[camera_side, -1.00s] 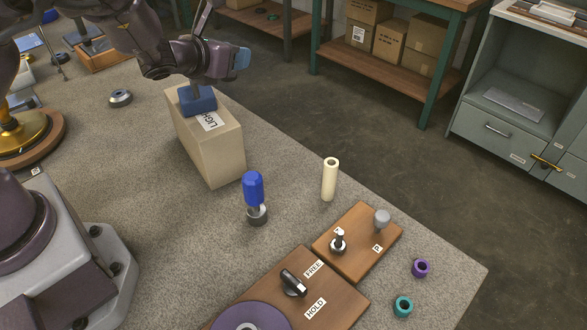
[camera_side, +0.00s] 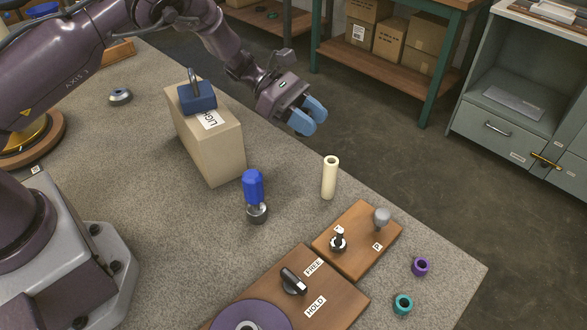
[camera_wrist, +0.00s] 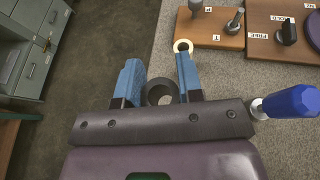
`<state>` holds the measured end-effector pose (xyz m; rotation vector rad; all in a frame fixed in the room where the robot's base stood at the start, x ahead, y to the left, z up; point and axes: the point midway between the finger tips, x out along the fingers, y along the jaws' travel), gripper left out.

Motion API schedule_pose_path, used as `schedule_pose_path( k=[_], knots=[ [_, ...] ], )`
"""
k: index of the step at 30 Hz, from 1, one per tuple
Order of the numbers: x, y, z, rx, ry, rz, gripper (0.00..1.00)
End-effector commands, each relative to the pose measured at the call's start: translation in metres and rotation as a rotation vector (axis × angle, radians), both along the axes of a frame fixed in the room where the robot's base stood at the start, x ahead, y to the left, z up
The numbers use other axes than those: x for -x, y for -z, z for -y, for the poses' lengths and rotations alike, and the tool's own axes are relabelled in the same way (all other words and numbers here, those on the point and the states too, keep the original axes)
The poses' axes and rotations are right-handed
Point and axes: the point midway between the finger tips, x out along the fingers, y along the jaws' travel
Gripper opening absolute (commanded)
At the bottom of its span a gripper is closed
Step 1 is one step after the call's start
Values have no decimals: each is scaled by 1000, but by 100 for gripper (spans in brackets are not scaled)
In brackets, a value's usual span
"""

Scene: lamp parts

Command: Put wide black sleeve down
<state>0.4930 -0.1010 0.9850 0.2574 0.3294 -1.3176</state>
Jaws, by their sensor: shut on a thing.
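The wide black sleeve (camera_wrist: 162,92) shows in the wrist view as a dark ring between the blue fingers of my gripper (camera_wrist: 158,72). My gripper is shut on it. In the side view my gripper (camera_side: 310,115) is in the air near the bench's far edge, right of the tall box and above and behind the cream tube. The sleeve cannot be made out there, where the fingers hide it.
The cream tube (camera_side: 330,178) stands upright near the edge. A blue-handled tool (camera_side: 254,190), a pegged wooden board (camera_side: 360,250), a FREE/HOLD board (camera_side: 335,292), purple (camera_side: 421,267) and teal (camera_side: 403,305) rings stand nearby. The box (camera_side: 210,150) carries a blue weight (camera_side: 198,97). Bare bench surrounds the tube.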

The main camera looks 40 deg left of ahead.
Motion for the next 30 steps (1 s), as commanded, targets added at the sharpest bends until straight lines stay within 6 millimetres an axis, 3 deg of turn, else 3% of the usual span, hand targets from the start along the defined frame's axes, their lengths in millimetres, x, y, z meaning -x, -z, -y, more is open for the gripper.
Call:
schedule_pose_path(
  k=[3,9,15,30],
  knots=[
    [6,8,-8,0,136,2,11],
    [13,21,-14,-2,233,-1,11],
    [13,58,-15,-3,239,-2,11],
    [13,113,-15,-3,236,1,11]
  ],
)
